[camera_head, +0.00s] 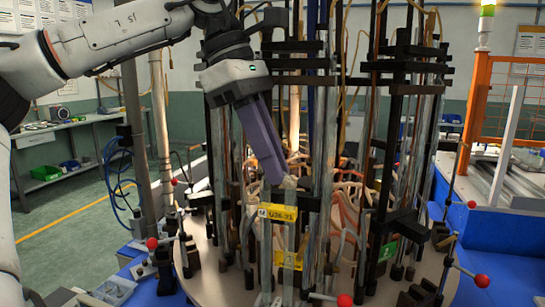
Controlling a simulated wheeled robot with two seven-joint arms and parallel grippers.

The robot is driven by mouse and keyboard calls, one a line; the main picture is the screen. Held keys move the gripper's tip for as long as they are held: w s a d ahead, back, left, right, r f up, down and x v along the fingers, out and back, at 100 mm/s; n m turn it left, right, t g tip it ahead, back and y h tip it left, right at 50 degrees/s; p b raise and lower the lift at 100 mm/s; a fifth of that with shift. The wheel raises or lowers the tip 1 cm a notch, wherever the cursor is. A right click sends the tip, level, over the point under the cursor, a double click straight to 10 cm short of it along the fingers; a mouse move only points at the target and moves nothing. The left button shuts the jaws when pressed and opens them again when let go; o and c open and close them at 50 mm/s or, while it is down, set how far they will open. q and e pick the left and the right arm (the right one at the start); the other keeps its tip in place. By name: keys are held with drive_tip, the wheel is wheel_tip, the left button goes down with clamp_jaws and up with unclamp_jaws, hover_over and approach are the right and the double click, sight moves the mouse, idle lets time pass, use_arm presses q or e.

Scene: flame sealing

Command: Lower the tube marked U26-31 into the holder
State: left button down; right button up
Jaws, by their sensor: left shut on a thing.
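The tube (290,236) is clear and stands roughly upright in the lower middle of the head view. A yellow label (281,213) reading U26-31 shows near its top. My left gripper (280,178) reaches down from the upper left with its long purple-grey fingers and is shut on the top of the tube. A second yellow piece (289,259) sits lower along the tube. The holder is not clearly distinguishable among the dark clamps, and I cannot tell where the tube's lower end sits. My right gripper is not in view.
A round metal turntable (215,283) carries several black posts and clear tubes close around the gripper. Red-knobbed levers (345,300) ring its edge. An orange fence (490,90) stands at the right and a shelf bench (75,145) at the left.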

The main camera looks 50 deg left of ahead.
use_arm(q)
drive_tip(key=shift+f, duration=0.5)
drive_tip(key=c, duration=1.7)
unclamp_jaws()
drive_tip(key=shift+o, duration=0.2)
drive_tip(key=shift+r, duration=0.1)
drive_tip(key=shift+r+p, duration=0.7)
drive_tip(key=shift+r, duration=1.45)
drive_tip(key=v, duration=1)
drive_tip(key=shift+r, duration=0.15)
